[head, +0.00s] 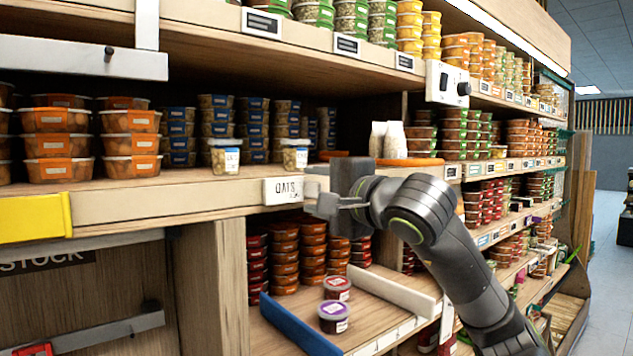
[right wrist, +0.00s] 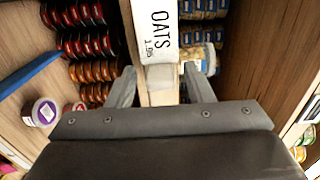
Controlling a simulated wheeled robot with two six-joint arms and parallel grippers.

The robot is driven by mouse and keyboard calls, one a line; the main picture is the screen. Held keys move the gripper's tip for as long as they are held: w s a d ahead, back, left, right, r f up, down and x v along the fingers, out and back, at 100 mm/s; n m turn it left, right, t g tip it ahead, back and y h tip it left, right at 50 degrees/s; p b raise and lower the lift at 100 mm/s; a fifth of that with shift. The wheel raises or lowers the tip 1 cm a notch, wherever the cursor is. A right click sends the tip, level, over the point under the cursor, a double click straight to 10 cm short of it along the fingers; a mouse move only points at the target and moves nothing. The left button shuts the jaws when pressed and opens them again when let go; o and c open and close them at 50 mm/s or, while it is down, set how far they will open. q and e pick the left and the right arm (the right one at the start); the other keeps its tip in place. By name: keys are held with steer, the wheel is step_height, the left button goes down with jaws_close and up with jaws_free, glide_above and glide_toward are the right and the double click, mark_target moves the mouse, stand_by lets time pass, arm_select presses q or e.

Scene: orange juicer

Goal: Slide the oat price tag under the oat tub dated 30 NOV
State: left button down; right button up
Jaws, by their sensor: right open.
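The white OATS price tag (head: 283,190) sits on the front edge of the wooden shelf; it also shows in the right wrist view (right wrist: 156,28). Two small clear tubs with white lids stand on the shelf above it, one to the left (head: 225,158) and one to the right (head: 295,156). Their dates are too small to read. My right gripper (head: 325,201) is at the shelf edge just right of the tag. In the right wrist view its open fingers (right wrist: 160,86) stand either side of the edge strip, with the tag just beyond. My left gripper is not in view.
Stacked orange-labelled tubs (head: 132,140) and blue-lidded tubs (head: 218,120) fill the shelf behind. White cups (head: 393,140) stand right. Below, a blue divider (head: 298,325) and two jars (head: 333,316) sit on the lower shelf. A yellow sign (head: 35,216) hangs left.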

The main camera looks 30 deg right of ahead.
steer(key=shift+w, duration=0.2)
jaws_close()
steer(key=shift+d+f, duration=0.15)
steer(key=shift+d, duration=0.05)
steer(key=d+b, duration=0.4)
steer(key=d, duration=0.2)
steer(key=shift+w+d, duration=0.25)
steer(key=shift+d, duration=0.15)
jaws_free()
